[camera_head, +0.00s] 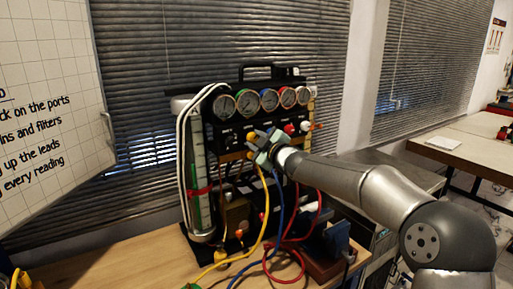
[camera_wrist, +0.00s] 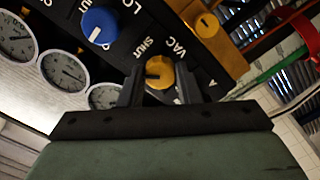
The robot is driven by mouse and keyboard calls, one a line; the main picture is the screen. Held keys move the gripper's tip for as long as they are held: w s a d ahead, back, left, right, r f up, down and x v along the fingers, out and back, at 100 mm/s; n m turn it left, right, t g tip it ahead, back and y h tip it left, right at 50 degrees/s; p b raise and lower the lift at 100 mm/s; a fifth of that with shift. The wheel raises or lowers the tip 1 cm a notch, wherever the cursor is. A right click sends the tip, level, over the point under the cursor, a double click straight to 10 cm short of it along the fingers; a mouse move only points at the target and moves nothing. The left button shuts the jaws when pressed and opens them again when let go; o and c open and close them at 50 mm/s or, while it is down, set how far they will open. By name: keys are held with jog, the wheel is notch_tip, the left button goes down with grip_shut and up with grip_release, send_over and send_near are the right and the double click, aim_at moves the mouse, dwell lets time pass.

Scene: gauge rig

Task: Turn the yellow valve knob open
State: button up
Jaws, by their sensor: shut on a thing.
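The yellow valve knob (camera_wrist: 160,73) sits on the rig's black panel, beside the printed words "SHUT" and "VAC". A pale pointer mark shows on its edge. My gripper (camera_wrist: 160,84) has one finger on each side of the knob and is shut on it. In the head view my gripper (camera_head: 260,143) reaches the left part of the gauge rig's panel, below the row of gauges. There it hides most of the yellow knob.
A blue knob (camera_wrist: 98,25) is close by on the same panel. Several round gauges (camera_head: 269,100) line the top of the rig. Yellow (camera_head: 262,205), blue and red hoses hang below my gripper onto the wooden bench (camera_head: 130,262). A clear cylinder (camera_head: 199,180) stands at the rig's left.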

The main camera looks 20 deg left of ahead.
jog(key=n+b, duration=0.2)
jog(key=n, duration=0.3)
jog(key=shift+f+n+b, duration=0.1)
jog(key=shift+n+b, duration=0.2)
jog(key=shift+b, duration=0.1)
jog(key=shift+n+b, duration=0.95)
jog(key=shift+n, duration=1.25)
jog(key=o, duration=1)
jog(key=shift+c, duration=0.2)
jog(key=b+v, duration=0.4)
jog(key=v, duration=1.3)
jog(key=shift+d, duration=0.2)
jog(key=shift+s, duration=0.1)
